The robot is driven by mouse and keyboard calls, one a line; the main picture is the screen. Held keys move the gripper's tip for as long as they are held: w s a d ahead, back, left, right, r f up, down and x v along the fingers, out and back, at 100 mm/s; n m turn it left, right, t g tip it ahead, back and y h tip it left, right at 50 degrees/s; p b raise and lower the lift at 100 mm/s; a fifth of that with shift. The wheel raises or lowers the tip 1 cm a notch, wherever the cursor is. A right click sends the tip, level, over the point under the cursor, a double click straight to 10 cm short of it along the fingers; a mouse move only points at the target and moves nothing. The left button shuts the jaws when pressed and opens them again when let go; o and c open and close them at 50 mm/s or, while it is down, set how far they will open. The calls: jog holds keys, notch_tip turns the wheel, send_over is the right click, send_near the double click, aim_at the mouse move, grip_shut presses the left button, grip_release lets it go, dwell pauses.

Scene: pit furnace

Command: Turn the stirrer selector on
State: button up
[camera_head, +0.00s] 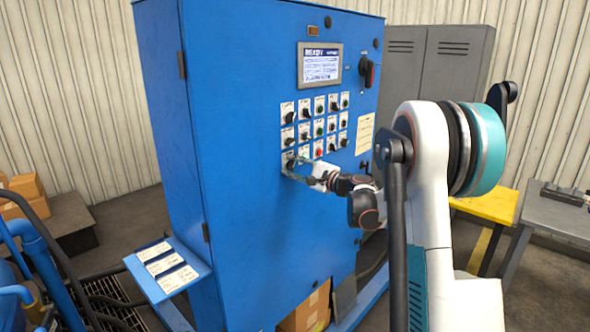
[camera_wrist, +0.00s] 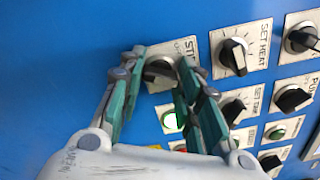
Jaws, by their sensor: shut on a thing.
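The stirrer selector (camera_wrist: 158,70) is a dark knob on a white plate whose visible lettering begins "STI". It is at the lower left of the control rows on the blue cabinet (camera_head: 240,215). My gripper (camera_wrist: 164,62) is shut on the knob, with one green-padded finger on each side of it. In the head view my gripper (camera_head: 287,164) reaches the panel from the right. The fingers partly hide the plate, and the knob's pointer direction is hard to tell.
Beside it are a SET HEAT selector (camera_wrist: 234,57), another black selector (camera_wrist: 233,108) and a lit green button (camera_wrist: 172,121). A display (camera_head: 320,65) and a red-and-black rotary switch (camera_head: 369,73) sit above. A sloped shelf with cards (camera_head: 196,262) juts out at lower left.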

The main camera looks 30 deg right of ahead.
jog(key=shift+m, duration=0.3)
jog(key=o, duration=1)
jog(key=shift+o, duration=0.2)
jog(key=v, duration=1.2)
